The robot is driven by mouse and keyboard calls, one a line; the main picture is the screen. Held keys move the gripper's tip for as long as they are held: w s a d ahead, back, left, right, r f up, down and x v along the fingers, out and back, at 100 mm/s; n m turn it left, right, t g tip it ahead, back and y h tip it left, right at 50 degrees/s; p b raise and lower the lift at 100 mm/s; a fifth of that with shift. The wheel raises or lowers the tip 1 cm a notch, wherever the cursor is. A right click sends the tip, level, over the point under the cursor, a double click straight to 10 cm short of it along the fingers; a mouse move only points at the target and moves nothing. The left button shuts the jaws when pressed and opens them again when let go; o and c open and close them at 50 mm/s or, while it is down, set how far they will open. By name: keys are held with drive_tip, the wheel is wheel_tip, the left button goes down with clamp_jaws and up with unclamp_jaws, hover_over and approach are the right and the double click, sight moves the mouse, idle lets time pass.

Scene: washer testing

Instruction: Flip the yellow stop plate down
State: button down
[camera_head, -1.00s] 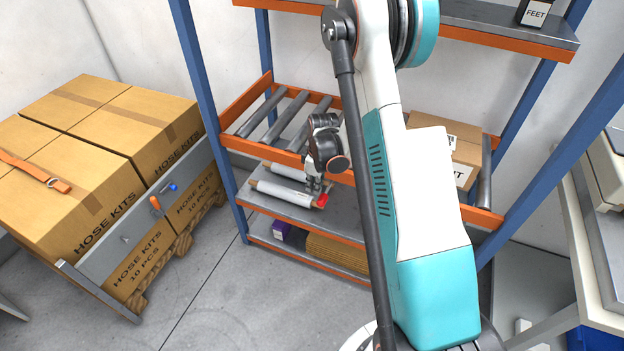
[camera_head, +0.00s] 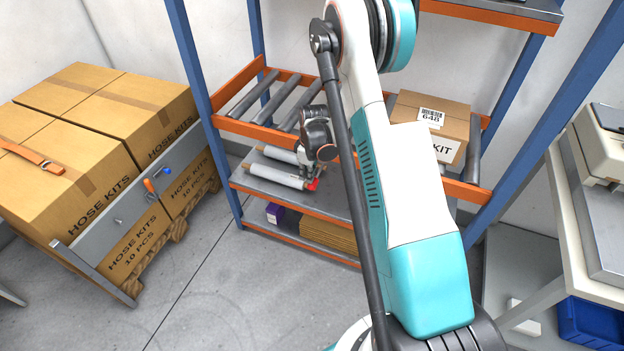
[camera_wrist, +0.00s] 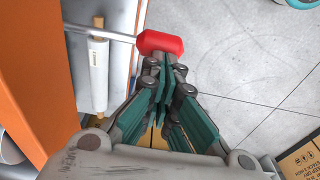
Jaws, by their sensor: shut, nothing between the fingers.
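I cannot make out a yellow stop plate in either view. A red knob (camera_wrist: 160,43) sits on the end of a grey rod (camera_wrist: 100,33) in the wrist view. The red knob also shows in the head view (camera_head: 313,185), at the front of the middle shelf. My gripper (camera_wrist: 158,66) is shut and empty, with its fingertips right at the red knob; I cannot tell whether they touch it. In the head view my gripper (camera_head: 310,171) points down below the orange roller-shelf edge, and my arm hides part of the rack.
The rack has an orange-edged roller shelf (camera_head: 253,131) with a labelled carton (camera_head: 430,112). White film rolls (camera_head: 272,174) lie on the shelf below. Stacked hose kit boxes (camera_head: 95,150) stand left. A bench (camera_head: 600,190) stands right. Floor (camera_head: 235,285) is clear in front.

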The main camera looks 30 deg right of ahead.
wheel_tip(320, 180, down, 3)
drive_tip(key=shift+w+r+b, duration=0.1)
drive_tip(key=shift+r+b, duration=0.1)
drive_tip(key=shift+b, duration=0.25)
wheel_tip(320, 180, up, 14)
drive_tip(key=p, duration=0.5)
drive_tip(key=shift+w+a+f, duration=0.2)
drive_tip(key=shift+w+a, duration=0.05)
drive_tip(key=shift+w, duration=0.1)
